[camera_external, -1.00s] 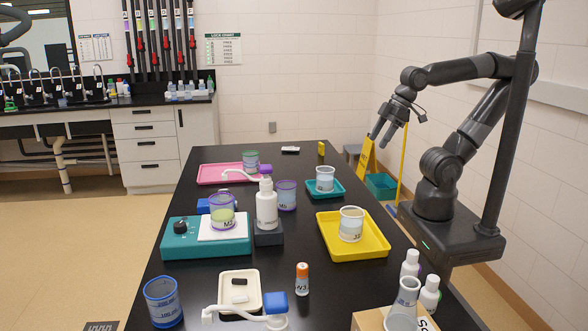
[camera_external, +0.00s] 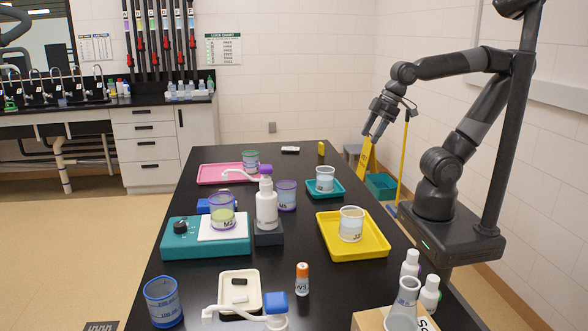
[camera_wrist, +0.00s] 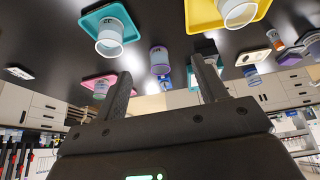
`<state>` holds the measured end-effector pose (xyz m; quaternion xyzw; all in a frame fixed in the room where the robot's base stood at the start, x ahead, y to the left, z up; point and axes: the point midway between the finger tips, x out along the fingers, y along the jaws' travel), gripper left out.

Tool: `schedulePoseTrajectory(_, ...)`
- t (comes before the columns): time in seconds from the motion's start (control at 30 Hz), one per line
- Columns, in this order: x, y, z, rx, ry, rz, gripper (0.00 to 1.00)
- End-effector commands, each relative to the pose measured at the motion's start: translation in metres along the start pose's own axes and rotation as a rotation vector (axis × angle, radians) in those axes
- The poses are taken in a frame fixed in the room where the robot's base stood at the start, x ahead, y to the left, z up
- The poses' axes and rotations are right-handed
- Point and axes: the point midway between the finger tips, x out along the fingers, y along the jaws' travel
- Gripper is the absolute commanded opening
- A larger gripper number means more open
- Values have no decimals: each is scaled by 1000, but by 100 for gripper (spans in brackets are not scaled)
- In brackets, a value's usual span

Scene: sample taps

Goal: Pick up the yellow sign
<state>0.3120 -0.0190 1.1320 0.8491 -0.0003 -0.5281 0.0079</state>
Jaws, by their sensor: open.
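The yellow sign (camera_external: 365,154) appears to be an upright floor sign just beyond the right edge of the black table, in the external view. Its lower part is hidden by the table, and I cannot pick it out in the wrist view. My gripper (camera_external: 373,136) is open and hangs fingers-down, overlapping the top of the sign in the external view. I cannot tell whether it touches the sign. In the wrist view my gripper (camera_wrist: 161,67) shows two separated fingers with nothing visible held between them.
The black table (camera_external: 290,212) carries a yellow tray (camera_external: 372,248), a small teal tray (camera_external: 338,193) and a pink tray (camera_external: 212,174), with several beakers. A green bin (camera_external: 381,187) and a yellow pole (camera_external: 402,165) are beside the sign.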

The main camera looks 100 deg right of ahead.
Motion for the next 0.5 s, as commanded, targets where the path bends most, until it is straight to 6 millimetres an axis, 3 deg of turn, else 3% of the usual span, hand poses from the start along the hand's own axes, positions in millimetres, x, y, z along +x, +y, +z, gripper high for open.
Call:
schedulePoseTrajectory(0.2,11,62,-51,-16,-83,18,65)
schedulePoseTrajectory(0.37,24,120,-78,-33,-137,25,65)
schedulePoseTrajectory(0.5,39,177,-92,-46,-185,27,65)
